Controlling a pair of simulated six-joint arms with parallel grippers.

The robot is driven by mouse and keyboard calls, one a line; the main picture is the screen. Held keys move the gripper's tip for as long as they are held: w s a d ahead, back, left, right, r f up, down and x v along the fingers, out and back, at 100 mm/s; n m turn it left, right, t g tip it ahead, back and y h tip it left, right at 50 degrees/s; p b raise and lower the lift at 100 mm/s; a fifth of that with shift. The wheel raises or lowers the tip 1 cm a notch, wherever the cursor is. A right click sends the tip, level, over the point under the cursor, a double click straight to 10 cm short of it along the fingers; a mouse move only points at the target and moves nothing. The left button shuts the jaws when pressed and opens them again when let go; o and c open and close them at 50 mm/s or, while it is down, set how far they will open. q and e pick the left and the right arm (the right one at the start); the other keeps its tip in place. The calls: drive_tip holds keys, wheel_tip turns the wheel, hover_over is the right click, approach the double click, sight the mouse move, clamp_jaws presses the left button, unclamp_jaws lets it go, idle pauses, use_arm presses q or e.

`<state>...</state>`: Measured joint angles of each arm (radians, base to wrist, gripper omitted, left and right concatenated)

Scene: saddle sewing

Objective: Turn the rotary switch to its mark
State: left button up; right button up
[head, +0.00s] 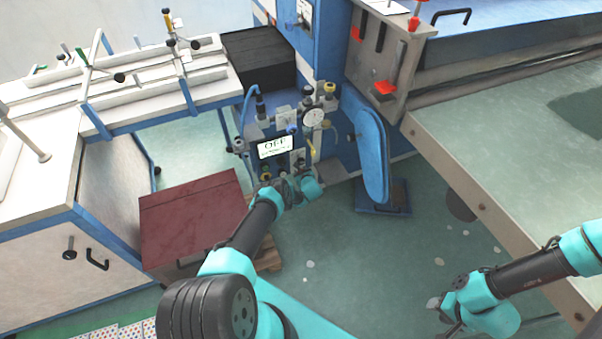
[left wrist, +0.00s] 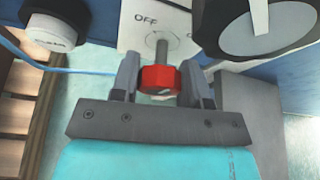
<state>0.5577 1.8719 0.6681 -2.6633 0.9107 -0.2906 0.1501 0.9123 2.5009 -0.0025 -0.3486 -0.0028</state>
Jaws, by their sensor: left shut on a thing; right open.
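The rotary switch shows in the left wrist view as a red knob (left wrist: 160,80) on a grey shaft, with a small pale line on its face. It stands out from a white plate (left wrist: 140,32) lettered "OFF". My left gripper (left wrist: 158,72) has a finger on each side of the knob and is shut on it. In the head view my left gripper (head: 292,184) is at the lower front of the blue machine, and the knob is hidden there. My right gripper (head: 444,312) is open and empty, low over the floor at the lower right.
A dark red box (head: 190,220) stands at left; a blue padded arm (head: 371,150) stands at right.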

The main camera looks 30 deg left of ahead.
use_arm(q)
drive_tip(key=shift+n+t+h, duration=0.4)
drive_tip(key=shift+n+t, duration=0.3)
drive_tip(key=shift+n, duration=0.5)
drive_tip(key=o, duration=0.9)
drive_tip(key=shift+s+d, duration=0.15)
drive_tip(key=v, duration=1.7)
